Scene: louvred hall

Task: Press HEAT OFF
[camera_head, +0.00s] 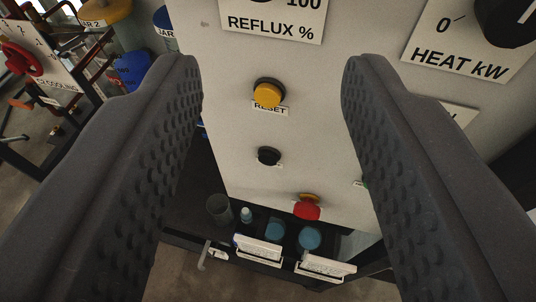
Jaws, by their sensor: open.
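A pale control panel (225,60) fills the middle of the view. A yellow button (267,94) has a label that reads RESET. Below it is a black button (268,156) whose small label is too small to read. A red button (307,208) with a yellow collar is lower down. No label reading HEAT OFF can be made out. My gripper (272,72) is open and empty, with one dark finger on each side of these buttons. The right finger covers part of the panel, where a sliver of green shows at its edge.
Above are a REFLUX % plate (270,27) and a HEAT kW plate (458,65) with a black knob (508,20). Below the panel, a shelf holds a dark cup (219,209), blue-lidded containers and white card holders. At left are a red valve wheel (22,60) and jars.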

